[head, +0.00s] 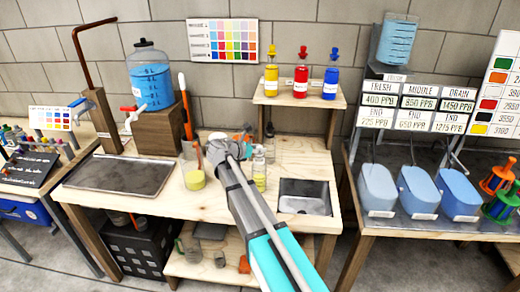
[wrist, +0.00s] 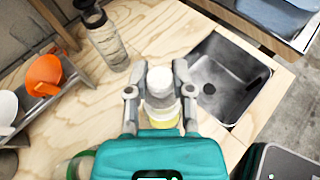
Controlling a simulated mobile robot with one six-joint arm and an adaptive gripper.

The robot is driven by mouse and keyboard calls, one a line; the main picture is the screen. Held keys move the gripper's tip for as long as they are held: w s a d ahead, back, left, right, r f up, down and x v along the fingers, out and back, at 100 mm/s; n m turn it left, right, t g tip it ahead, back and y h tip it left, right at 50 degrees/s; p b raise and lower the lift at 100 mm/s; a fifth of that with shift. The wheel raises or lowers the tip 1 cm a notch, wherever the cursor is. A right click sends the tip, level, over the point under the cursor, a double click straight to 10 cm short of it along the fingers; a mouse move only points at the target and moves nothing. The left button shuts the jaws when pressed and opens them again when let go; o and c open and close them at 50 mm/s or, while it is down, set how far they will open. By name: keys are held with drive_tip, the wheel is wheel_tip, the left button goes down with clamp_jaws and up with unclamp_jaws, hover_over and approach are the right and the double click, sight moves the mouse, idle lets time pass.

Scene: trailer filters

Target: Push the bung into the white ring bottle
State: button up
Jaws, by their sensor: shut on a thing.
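My gripper (wrist: 159,92) points down over the workbench, with one finger on each side of a pale, round-topped piece, which appears to be the bung (wrist: 160,78). It is shut on this piece. A small clear bottle with yellow contents, which appears to be the white ring bottle (head: 259,172), stands upright beside my gripper (head: 246,147) in the head view. In the wrist view, pale and yellow parts show directly under the bung between the fingers. I cannot tell how deep the bung sits in the neck, and a ring is not clear.
A steel sink (wrist: 225,80) is close on the right. A clear dark-capped bottle (wrist: 107,42) stands behind, and an orange cup (wrist: 43,74) is at the left. Bare wood lies between.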

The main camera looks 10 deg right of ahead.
drive_tip(key=o, duration=0.9)
drive_tip(key=o, duration=0.4)
drive_tip(key=shift+r, duration=0.15)
drive_tip(key=shift+r+p, duration=3.35)
drive_tip(key=shift+p, duration=0.2)
